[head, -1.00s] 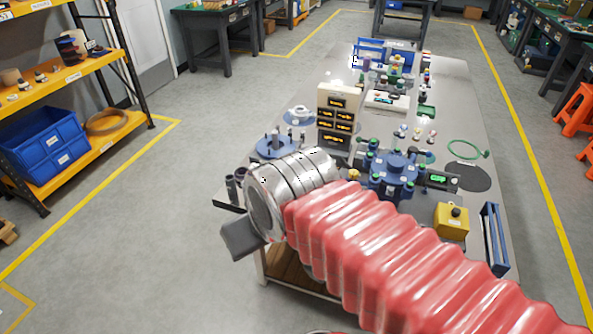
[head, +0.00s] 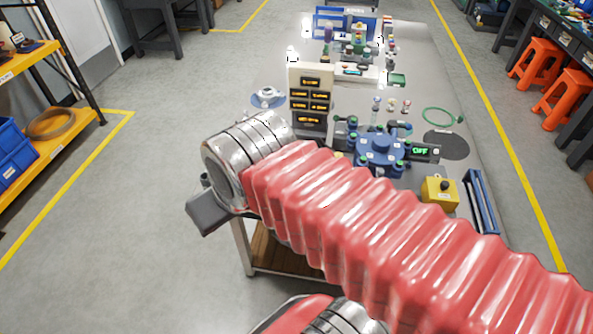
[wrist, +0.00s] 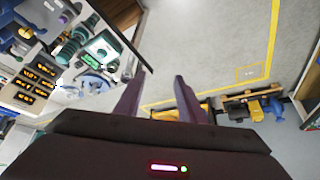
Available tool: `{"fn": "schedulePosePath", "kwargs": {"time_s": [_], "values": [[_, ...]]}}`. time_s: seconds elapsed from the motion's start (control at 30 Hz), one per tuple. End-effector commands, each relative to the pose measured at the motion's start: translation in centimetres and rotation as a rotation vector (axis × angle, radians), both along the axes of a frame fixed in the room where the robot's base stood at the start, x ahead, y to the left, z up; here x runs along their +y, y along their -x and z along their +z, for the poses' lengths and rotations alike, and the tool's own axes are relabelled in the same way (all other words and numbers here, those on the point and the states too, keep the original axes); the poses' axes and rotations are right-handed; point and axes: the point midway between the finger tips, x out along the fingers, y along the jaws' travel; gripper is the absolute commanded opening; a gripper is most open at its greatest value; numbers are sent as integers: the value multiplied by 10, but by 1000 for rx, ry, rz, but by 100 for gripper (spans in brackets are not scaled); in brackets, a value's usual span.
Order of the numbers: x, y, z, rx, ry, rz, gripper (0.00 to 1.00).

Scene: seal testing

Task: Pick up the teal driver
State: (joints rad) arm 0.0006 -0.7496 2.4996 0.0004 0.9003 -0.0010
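I cannot pick out the teal driver with certainty in either view.
The bench holds a drawer unit (head: 311,95), a blue round fixture (head: 381,147), a yellow box (head: 440,193), a green ring (head: 440,116) and a blue rack (head: 345,24). Orange stools (head: 562,95) stand right. Yellow shelving (head: 45,135) is left. The floor between is clear.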

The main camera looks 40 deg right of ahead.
Motion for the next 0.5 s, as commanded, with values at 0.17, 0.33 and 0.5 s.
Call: {"fn": "schedulePosePath", "kwargs": {"time_s": [0.17, 0.33, 0.5], "values": [[-6, -8, 1, 10, 1, -6, 49], [-32, -29, -1, 31, 5, -16, 53], [-65, -57, -5, 57, 5, -30, 53]]}}
